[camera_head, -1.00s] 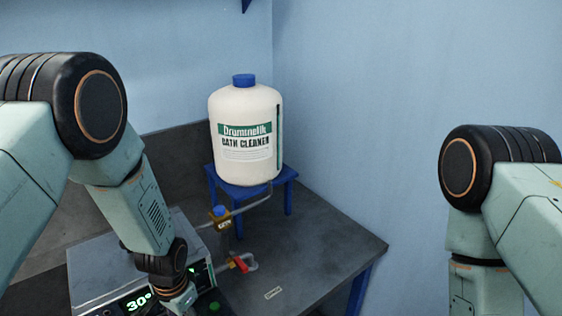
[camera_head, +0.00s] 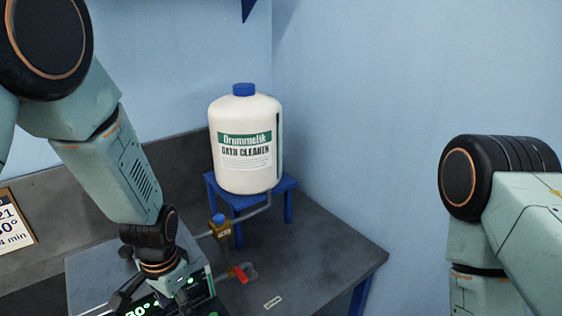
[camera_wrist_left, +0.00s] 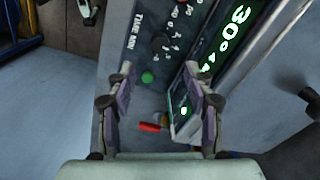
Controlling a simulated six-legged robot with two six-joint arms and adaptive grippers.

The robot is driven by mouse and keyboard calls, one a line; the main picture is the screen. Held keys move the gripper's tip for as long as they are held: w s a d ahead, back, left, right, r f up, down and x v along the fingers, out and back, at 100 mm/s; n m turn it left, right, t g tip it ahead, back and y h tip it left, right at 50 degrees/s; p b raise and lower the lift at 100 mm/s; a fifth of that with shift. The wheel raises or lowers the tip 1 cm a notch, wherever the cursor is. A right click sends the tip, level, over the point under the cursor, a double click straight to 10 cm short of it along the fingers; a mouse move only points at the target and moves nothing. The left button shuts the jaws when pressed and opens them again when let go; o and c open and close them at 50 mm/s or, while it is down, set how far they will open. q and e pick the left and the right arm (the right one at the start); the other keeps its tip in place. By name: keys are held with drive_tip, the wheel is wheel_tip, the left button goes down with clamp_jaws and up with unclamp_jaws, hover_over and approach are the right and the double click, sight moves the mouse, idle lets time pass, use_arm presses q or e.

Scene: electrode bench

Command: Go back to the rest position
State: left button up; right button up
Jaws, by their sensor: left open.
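My left gripper (camera_wrist_left: 163,112) is open and empty in the left wrist view, its two fingers apart over the front of a metal bath unit. In the head view my left arm comes down from the upper left, and its wrist hides part of the unit (camera_head: 88,272). The unit's green display (camera_wrist_left: 232,30) reads 30° in the wrist view.
A white bottle of bath cleaner (camera_head: 245,175) with a blue cap stands on a blue stand (camera_head: 288,184). A pipe with a brass fitting (camera_head: 220,229) and a red valve handle (camera_head: 241,273) runs below it. A sign (camera_head: 14,225) is at the left. The bench's right part (camera_head: 335,255) is clear.

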use_arm(q)
wheel_tip(320, 180, down, 9)
drive_tip(key=shift+a+f, duration=0.15)
drive_tip(key=shift+f, duration=0.05)
drive_tip(key=n, duration=0.3)
drive_tip(key=shift+w+r, duration=0.1)
drive_tip(key=n, duration=1.3)
drive_tip(key=shift+g, duration=0.3)
drive_tip(key=shift+r, duration=0.65)
